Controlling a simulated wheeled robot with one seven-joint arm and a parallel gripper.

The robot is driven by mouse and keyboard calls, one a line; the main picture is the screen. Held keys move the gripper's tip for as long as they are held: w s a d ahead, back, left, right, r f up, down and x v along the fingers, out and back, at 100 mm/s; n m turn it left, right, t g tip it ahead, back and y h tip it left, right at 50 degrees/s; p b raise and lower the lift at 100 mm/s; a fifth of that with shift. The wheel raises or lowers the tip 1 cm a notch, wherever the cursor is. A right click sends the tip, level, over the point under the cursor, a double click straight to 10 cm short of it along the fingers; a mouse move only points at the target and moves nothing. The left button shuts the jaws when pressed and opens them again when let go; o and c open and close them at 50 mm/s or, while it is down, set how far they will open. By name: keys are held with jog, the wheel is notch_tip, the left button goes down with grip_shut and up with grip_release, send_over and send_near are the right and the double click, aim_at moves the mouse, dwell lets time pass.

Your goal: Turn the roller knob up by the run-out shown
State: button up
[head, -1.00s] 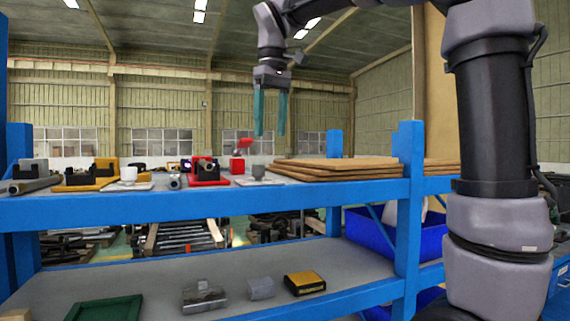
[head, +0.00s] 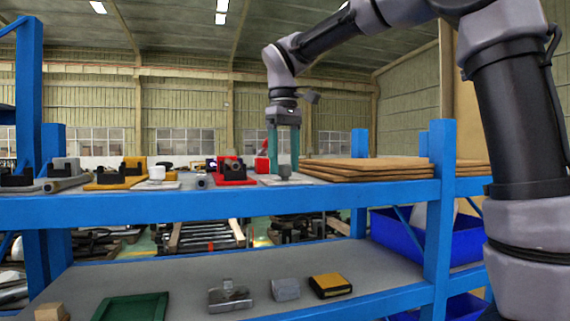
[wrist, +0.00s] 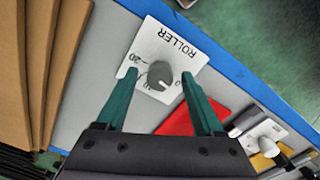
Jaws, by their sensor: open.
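The roller knob (wrist: 160,76) is a grey round knob with a pale pointer mark. It stands on a white plate (wrist: 172,40) lettered ROLLER, with scale marks including 20 and 0. In the head view the knob (head: 285,171) is on the upper shelf, left of the brown boards. My gripper (head: 283,166) points down over it, open, with one teal finger on each side. In the wrist view the fingers also flank the knob; I cannot tell whether either touches it. No run-out reading is legible.
A red block (head: 235,179) holding a dark part stands left of the plate. Another white plate with a pale knob (head: 157,173) and yellow blocks are farther left. Stacked brown boards (head: 365,168) lie close on the right. A blue post (head: 439,215) rises at the shelf front.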

jog(key=shift+f, duration=0.35)
grip_shut()
jog(key=shift+m, duration=0.3)
jog(key=m, duration=0.3)
jog(key=shift+m, duration=2)
